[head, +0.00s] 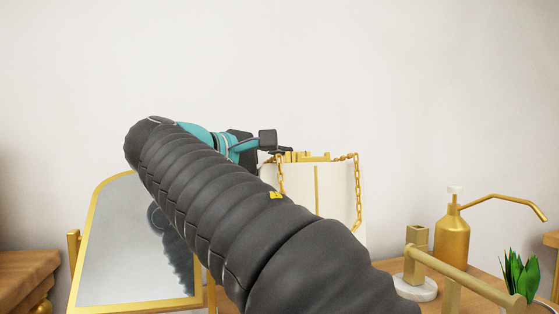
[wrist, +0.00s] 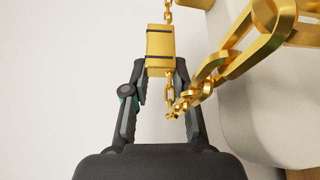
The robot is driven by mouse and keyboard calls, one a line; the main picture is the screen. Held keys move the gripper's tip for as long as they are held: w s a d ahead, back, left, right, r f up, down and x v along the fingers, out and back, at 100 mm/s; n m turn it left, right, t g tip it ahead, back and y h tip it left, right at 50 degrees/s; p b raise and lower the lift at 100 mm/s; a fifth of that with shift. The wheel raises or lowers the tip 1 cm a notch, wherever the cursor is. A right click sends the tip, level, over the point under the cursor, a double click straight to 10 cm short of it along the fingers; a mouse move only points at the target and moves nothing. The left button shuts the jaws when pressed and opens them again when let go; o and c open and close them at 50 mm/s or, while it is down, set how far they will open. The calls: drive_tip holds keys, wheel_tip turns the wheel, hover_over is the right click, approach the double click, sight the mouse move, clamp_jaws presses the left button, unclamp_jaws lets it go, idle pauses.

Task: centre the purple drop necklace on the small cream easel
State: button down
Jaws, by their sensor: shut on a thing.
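The small cream easel (head: 338,185) stands upright behind my arm in the head view, its lower left hidden by my arm. A gold chain (head: 357,190) hangs at its left and right sides; large gold links (wrist: 275,28) show in the wrist view. No purple drop is visible. My gripper (head: 271,146) is at the easel's upper left corner. In the wrist view its fingers (wrist: 160,72) are shut on a gold block (wrist: 160,45) with dark bands, with chain above and below it. The pale surface (wrist: 258,105) lies right of the gripper.
A gold-framed mirror (head: 120,240) stands left of my arm. On the wooden table to the right are a gold spouted bottle (head: 453,235), a gold bar stand (head: 470,275), a white round base (head: 415,288) and a green plant (head: 521,275). The space above the easel is clear.

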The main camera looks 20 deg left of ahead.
drive_tip(key=c, duration=0.9)
unclamp_jaws()
drive_tip(key=shift+o, duration=0.2)
drive_tip(key=c, duration=0.3)
drive_tip(key=shift+r+p, duration=0.55)
drive_tip(key=shift+r, duration=0.4)
